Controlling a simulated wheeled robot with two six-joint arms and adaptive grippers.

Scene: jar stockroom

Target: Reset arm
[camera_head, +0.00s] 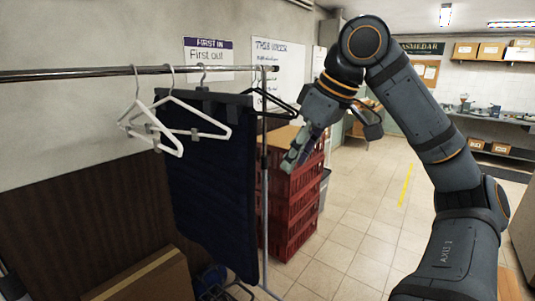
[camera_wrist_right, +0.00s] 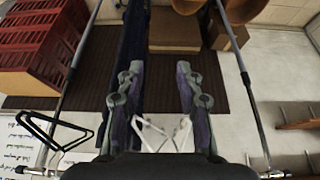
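My right arm reaches in from the right in the head view. Its gripper (camera_head: 298,152) points down and left, just right of the clothes rack's end upright, in front of the red crates. In the right wrist view the two fingers (camera_wrist_right: 158,72) are spread apart with nothing gripped between them. A dark blue garment (camera_head: 212,180) hangs from the rail (camera_head: 100,72); it also shows in the wrist view (camera_wrist_right: 132,35) near the left finger. White hangers (camera_head: 190,110) hang left of it, and they appear between the finger bases in the wrist view (camera_wrist_right: 163,132). My left gripper is out of view.
A black hanger (camera_head: 277,103) hangs at the rail's right end, near my gripper. Stacked red crates (camera_head: 290,205) stand behind the rack. A cardboard box (camera_head: 145,278) is at the lower left. Tiled floor (camera_head: 355,215) is open to the right of the crates.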

